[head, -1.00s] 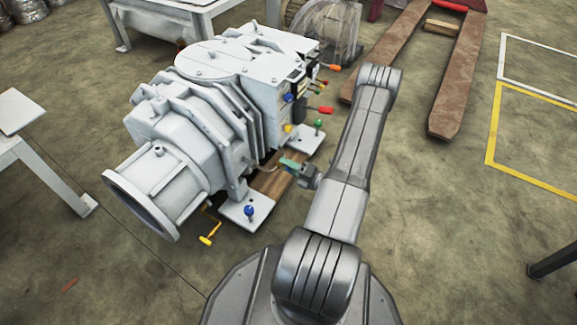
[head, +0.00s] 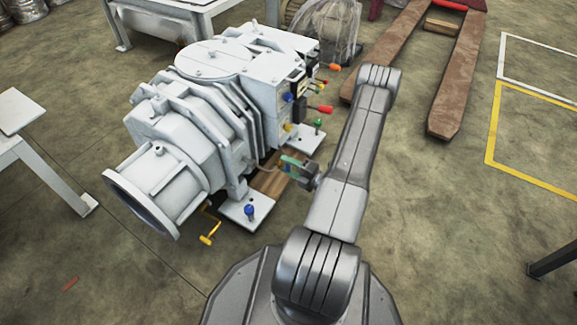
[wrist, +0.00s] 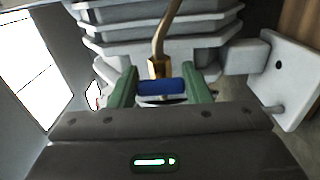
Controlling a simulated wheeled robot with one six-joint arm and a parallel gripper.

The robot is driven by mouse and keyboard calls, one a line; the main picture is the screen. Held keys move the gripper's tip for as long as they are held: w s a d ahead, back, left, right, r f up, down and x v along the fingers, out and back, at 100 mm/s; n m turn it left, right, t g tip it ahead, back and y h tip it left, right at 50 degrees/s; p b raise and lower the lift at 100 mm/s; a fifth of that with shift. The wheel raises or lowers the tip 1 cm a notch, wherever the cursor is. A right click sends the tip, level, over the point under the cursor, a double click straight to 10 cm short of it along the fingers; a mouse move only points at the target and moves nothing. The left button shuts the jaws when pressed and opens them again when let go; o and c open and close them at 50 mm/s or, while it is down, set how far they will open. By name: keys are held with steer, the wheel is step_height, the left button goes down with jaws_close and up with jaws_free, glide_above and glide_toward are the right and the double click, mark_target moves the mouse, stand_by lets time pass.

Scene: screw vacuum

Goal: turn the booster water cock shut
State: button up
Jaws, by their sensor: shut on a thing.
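The booster water cock is a brass fitting (wrist: 157,68) at the end of a bent pipe, with a blue handle (wrist: 162,87), in the wrist view. My gripper (wrist: 159,76) has its two green fingers on either side of the blue handle and is shut on it. The handle lies crosswise between the fingers. In the head view my gripper (head: 291,165) is low beside the near right side of the grey screw vacuum machine (head: 215,115), and a bit of the blue handle (head: 287,169) shows there. Most of the cock is hidden in that view.
Red (head: 321,109), orange (head: 335,67) and green (head: 318,123) handles stick out from the machine's right end. A yellow crank (head: 208,239) and a blue-topped fitting (head: 250,211) are at its near side. A pallet jack (head: 458,90) stands behind right.

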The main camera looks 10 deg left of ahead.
steer(key=o, duration=1)
steer(key=shift+d, duration=0.15)
steer(key=p+v, duration=0.3)
steer(key=v, duration=1)
steer(key=shift+s+d, duration=0.15)
steer(key=shift+d, duration=0.15)
steer(key=shift+a, duration=0.1)
steer(key=b+x, duration=0.3)
steer(key=x, duration=1)
steer(key=shift+a, duration=0.35)
